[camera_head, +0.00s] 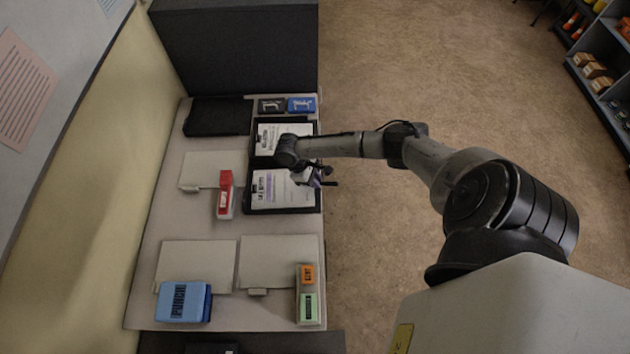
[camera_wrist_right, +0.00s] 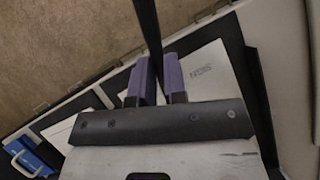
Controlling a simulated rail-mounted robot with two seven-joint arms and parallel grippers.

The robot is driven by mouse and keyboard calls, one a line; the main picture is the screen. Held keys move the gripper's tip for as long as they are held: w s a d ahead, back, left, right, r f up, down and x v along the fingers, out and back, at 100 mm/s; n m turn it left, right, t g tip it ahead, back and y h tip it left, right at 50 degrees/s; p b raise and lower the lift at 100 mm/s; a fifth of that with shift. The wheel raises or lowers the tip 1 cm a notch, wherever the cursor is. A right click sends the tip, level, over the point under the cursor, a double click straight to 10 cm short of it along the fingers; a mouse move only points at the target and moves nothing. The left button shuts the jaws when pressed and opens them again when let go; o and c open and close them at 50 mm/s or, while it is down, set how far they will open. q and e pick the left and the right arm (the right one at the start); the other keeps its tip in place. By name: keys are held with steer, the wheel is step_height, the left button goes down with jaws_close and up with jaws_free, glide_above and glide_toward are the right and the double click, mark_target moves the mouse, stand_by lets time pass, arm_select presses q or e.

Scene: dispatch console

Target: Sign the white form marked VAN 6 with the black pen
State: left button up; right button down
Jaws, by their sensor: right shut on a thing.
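My right gripper (camera_head: 318,178) is over the right edge of the nearer clipboard in the head view. In the right wrist view its purple fingers (camera_wrist_right: 158,80) are shut on a long, thin black pen (camera_wrist_right: 150,35), which extends up the picture from between them. A white form (camera_head: 272,190) lies on the nearer clipboard, and another white form (camera_head: 270,133) lies on the farther one, partly behind my arm. Their headings are too small to read, so I cannot tell which is VAN 6. A printed sheet (camera_wrist_right: 207,72) shows beside the fingers in the wrist view. My left gripper is out of view.
A red stapler-like block (camera_head: 225,195) stands left of the nearer clipboard. A blue PUNCH box (camera_head: 184,302), orange block (camera_head: 307,274) and green block (camera_head: 308,308) stand at the near end. Small black and blue boxes (camera_head: 301,104) are at the back. Right of the desk is open floor.

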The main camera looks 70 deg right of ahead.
steer(key=shift+d, duration=0.2)
steer(key=shift+d, duration=0.25)
steer(key=shift+d, duration=0.2)
steer(key=shift+d+p, duration=0.3)
steer(key=shift+d, duration=0.15)
steer(key=shift+w+d, duration=0.1)
steer(key=shift+w, duration=0.15)
steer(key=shift+w+d+f, duration=0.1)
steer(key=shift+w+d, duration=0.1)
steer(key=shift+w, duration=0.1)
